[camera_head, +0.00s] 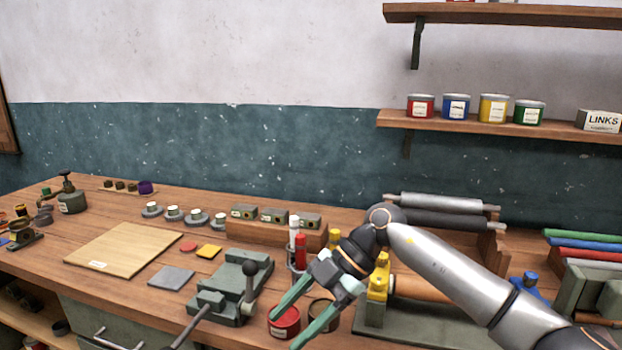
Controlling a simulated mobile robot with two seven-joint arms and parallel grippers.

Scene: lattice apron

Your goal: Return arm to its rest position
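My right arm comes in from the right edge, over the bench (140,285). My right gripper (284,331) points down and left, with its two green fingers spread apart. Nothing shows gripped between them. A red tin (286,326) appears between and behind the fingers; I cannot tell how far below them it stands. My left arm and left gripper are not in view.
A green vise (232,290) with a lever stands left of the gripper. A yellow-and-green machine (378,285) and grey rollers (440,202) lie close to my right arm. A wooden board (125,248) lies at left. Paint tins stand on the wall shelf (470,122).

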